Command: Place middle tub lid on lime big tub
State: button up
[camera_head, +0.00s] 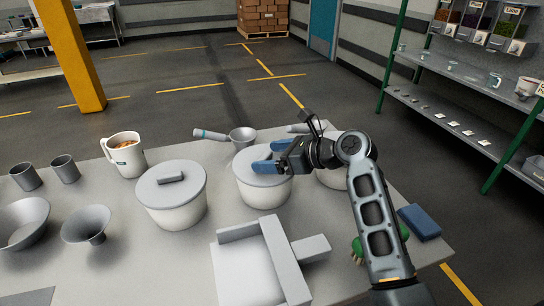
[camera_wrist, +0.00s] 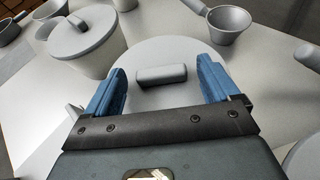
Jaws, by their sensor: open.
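The middle tub (camera_head: 262,193) is pale with a grey lid (camera_head: 250,160); the lid lies on it. In the wrist view, the lid (camera_wrist: 160,104) has a short bar handle (camera_wrist: 161,74). My gripper (camera_head: 268,158) is open over this lid, and its blue fingers stand on either side of the handle, with gaps between in the wrist view (camera_wrist: 161,70). A left tub (camera_head: 178,216) has its own grey lid (camera_head: 190,178) on. A third tub (camera_head: 330,180) is mostly hidden behind my arm. No tub shows a lime colour, so I cannot tell which is the lime one.
A white mug (camera_head: 126,158), a scoop (camera_head: 242,137), grey cups (camera_head: 65,169) and funnels (camera_head: 87,224) stand around the tubs. A white and grey tray-like piece (camera_head: 240,272) lies in front. A blue block (camera_head: 419,222) lies near the right table edge.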

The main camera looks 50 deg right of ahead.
jog(key=v, duration=1.2)
